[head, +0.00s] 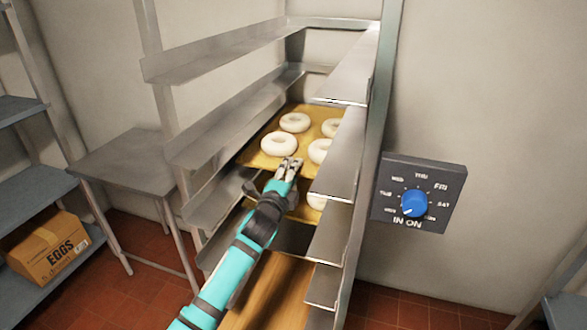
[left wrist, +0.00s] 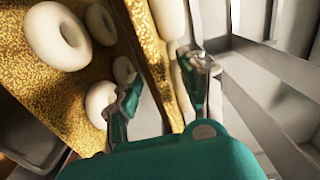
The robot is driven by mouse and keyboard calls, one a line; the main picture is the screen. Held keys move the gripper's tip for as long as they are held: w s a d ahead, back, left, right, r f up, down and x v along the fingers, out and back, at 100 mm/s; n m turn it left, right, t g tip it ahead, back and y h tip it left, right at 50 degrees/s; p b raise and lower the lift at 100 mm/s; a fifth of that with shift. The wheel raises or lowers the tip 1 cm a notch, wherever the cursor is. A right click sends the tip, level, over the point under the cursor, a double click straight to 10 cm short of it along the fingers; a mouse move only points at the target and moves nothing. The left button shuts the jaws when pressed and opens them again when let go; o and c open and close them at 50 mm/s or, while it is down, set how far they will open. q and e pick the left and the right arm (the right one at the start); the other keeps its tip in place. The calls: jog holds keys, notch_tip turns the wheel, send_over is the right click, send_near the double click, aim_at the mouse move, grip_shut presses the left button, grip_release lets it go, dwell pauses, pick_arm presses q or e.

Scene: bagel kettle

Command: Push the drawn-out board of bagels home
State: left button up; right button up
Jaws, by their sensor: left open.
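A yellow, crumb-dusted board (head: 252,157) bearing several pale bagels (head: 278,144) sits between the side ledges of a metal rack (head: 222,130). My left gripper (head: 289,163) is at this board's near edge, its open fingers seeming empty. Whether it touches the edge I cannot tell. A second dusted board with bagels shows partly below the first, largely hidden by my gripper and the ledges. My right gripper is not in view.
A bare brown wooden surface (head: 265,295) lies low in the rack. A dial with a blue knob (head: 414,203) is on the wall at right. A metal table (head: 125,155) and shelves with an egg carton (head: 48,250) stand at left. Rack ledges flank my arm closely.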

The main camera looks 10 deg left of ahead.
pick_arm(q)
jog(key=s+p, duration=0.1)
jog(key=s, duration=0.1)
jog(key=s+a+p, duration=0.1)
jog(key=s+p, duration=0.1)
jog(key=s, duration=0.1)
jog(key=shift+s, duration=0.35)
dwell(0.3)
